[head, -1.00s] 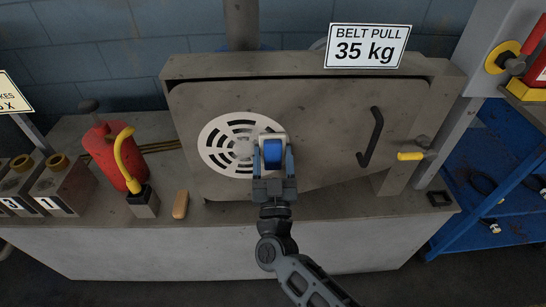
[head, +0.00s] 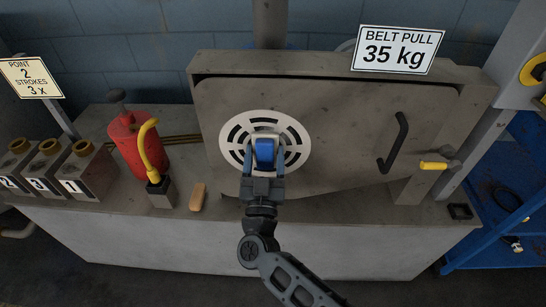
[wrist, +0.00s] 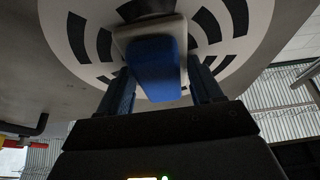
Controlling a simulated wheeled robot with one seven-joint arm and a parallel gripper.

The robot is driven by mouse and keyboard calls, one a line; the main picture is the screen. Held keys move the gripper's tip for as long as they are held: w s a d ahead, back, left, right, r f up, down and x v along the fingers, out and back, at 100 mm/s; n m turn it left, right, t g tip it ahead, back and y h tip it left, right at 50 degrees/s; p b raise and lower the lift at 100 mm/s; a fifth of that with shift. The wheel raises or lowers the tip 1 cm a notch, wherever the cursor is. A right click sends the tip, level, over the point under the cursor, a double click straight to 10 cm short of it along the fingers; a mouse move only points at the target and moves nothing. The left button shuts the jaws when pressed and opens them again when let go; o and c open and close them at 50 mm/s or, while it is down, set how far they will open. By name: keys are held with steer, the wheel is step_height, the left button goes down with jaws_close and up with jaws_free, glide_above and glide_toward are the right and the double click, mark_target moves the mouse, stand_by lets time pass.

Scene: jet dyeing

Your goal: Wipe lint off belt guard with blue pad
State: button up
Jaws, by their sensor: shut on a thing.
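The belt guard (head: 335,125) is a grey panel with a round white slotted vent (head: 296,133) on its left part and a dark handle (head: 394,143) on its right. My gripper (head: 264,165) is shut on the blue pad (head: 264,150), which has a pale backing. The pad is in front of the lower middle of the vent. In the wrist view the blue pad (wrist: 155,70) sits between the two fingers, with its pale edge close against the slotted vent (wrist: 235,30). I cannot tell whether it touches. No lint is clearly visible; the pad hides part of the vent.
A red oil can (head: 135,140) with a yellow spout stands left of the guard. A tan block (head: 198,197) lies on the ledge. Numbered grey blocks (head: 88,172) stand at the far left. A yellow-handled lever (head: 434,166) and a blue shelf (head: 500,215) are at right.

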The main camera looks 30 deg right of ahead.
mark_target(296, 135)
steer(key=shift+w+a+r+p, duration=0.3)
steer(key=shift+a+r+p, duration=0.2)
steer(key=shift+r+p, duration=0.2)
steer(key=shift+w+a+r+p, duration=0.3)
steer(key=shift+a+r+p, duration=0.25)
steer(key=shift+r, duration=0.25)
steer(key=shift+s+d+f+p, duration=0.1)
steer(key=shift+s+d+p, duration=0.25)
steer(key=shift+d, duration=0.3)
steer(key=shift+s+d+r+p, duration=0.1)
steer(key=shift+s+d, duration=0.4)
steer(key=shift+d, duration=0.15)
steer(key=shift+s+d+f+p, duration=0.1)
steer(key=shift+s+d+p, duration=0.25)
steer(key=shift+d, duration=0.3)
steer(key=shift+s+d+p, duration=0.1)
steer(key=shift+s+d, duration=0.3)
steer(key=shift+d, duration=0.25)
steer(key=shift+s+d+p, duration=0.1)
steer(key=shift+s+d, duration=0.3)
steer(key=shift+d, duration=0.3)
steer(key=shift+s+d+p, duration=0.1)
steer(key=shift+s+d, duration=0.3)
steer(key=shift+d, duration=0.25)
steer(key=s+a+p, duration=0.1)
steer(key=s+a, duration=0.3)
steer(key=shift+s+p, duration=0.35)
steer(key=shift+s, duration=0.05)
